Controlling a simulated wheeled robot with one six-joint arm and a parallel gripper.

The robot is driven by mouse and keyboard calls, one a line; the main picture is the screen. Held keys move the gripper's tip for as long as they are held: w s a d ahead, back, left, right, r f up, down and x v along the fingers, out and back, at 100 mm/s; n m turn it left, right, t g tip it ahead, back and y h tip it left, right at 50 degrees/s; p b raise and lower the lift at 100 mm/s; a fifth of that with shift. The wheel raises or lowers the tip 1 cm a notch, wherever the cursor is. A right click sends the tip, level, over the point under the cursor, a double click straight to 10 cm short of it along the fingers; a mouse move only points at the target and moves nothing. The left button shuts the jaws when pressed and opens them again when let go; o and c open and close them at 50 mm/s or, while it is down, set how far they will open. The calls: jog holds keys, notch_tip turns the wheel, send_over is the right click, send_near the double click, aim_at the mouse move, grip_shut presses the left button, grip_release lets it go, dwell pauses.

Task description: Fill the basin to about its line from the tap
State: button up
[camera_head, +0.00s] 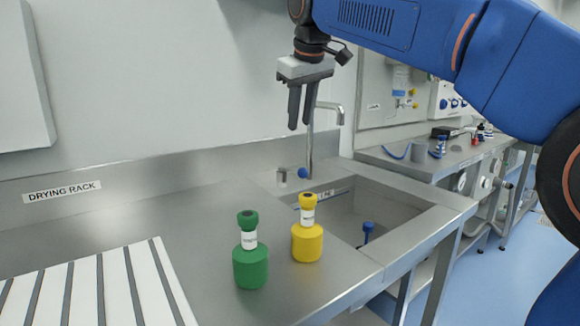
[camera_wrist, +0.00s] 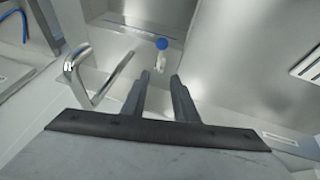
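The basin (camera_head: 352,184) is sunk in the steel counter at the centre right. A label with a blue line shows on its inner back wall, and a blue-topped piece (camera_head: 367,230) stands inside it. No water can be made out. The curved tap (camera_head: 311,140) rises behind the basin, with a blue knob (camera_head: 302,173) low beside it. In the wrist view the tap spout (camera_wrist: 78,65) is left of the fingers and the blue knob (camera_wrist: 161,44) is beyond the fingertips. My gripper (camera_head: 300,127) is open and empty, above the counter near the tap, apart from the knob.
A green bottle (camera_head: 250,267) and a yellow bottle (camera_head: 307,243) stand on the counter left of the basin. A white slatted drying rack (camera_head: 115,285) lies at the front left. Another bench (camera_head: 470,150) with equipment stands at the right. The counter behind the bottles is clear.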

aim_at(294, 171)
jog(key=x, duration=1.6)
jog(key=shift+d+f, duration=0.1)
jog(key=shift+f, duration=0.2)
grip_shut()
dwell(0.8)
